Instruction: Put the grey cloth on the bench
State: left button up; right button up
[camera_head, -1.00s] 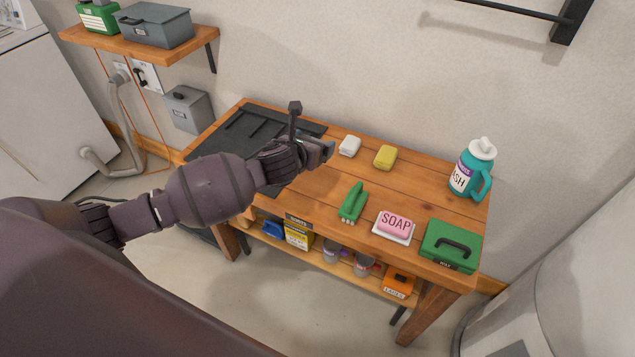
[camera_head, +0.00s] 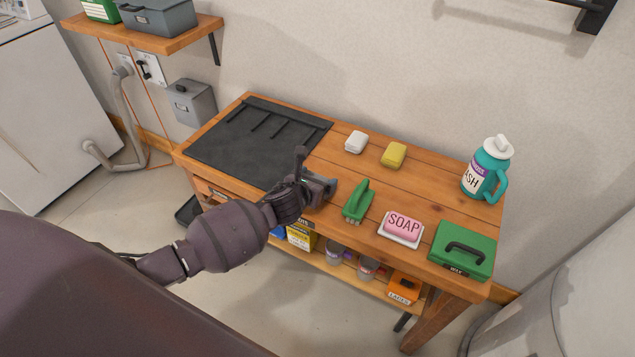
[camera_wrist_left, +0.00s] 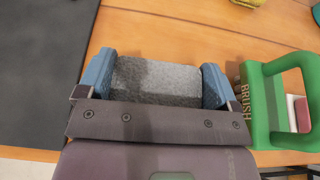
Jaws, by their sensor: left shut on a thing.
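My left gripper (camera_head: 322,190) is low over the front part of the wooden bench (camera_head: 437,178), just left of the green brush (camera_head: 357,202). In the left wrist view, its two blue fingertips (camera_wrist_left: 156,84) are shut on a folded grey cloth (camera_wrist_left: 158,72), one at each side. The cloth lies over or against the wooden top; I cannot tell whether it touches. In the head view the gripper mostly hides the cloth. My right gripper is not in view.
A black mat (camera_head: 235,150) covers the bench's left part. A white block (camera_head: 356,142), a yellow block (camera_head: 394,155), pink soap on a dish (camera_head: 402,226), a green case (camera_head: 463,250) and a teal bottle (camera_head: 487,170) stand on it. Bare wood shows behind the brush.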

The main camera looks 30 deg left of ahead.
pick_arm(q)
jog(key=shift+f, duration=0.6)
jog(key=shift+r, duration=0.15)
jog(key=o, duration=0.7)
jog(key=shift+s+r, duration=0.1)
jog(key=p+v, duration=0.3)
jog(key=v, duration=0.9)
jog(key=s+f+n+g, duration=0.1)
jog(key=s+f+n, duration=0.1)
jog(key=s+n, duration=0.8)
jog(key=s+f+n+g, duration=0.1)
jog(key=s+f+n, duration=0.2)
jog(key=s+n, duration=0.7)
jog(key=shift+s+f+n+y, duration=0.2)
jog(key=shift+f+n+y, duration=0.15)
jog(key=shift+n, duration=7.35)
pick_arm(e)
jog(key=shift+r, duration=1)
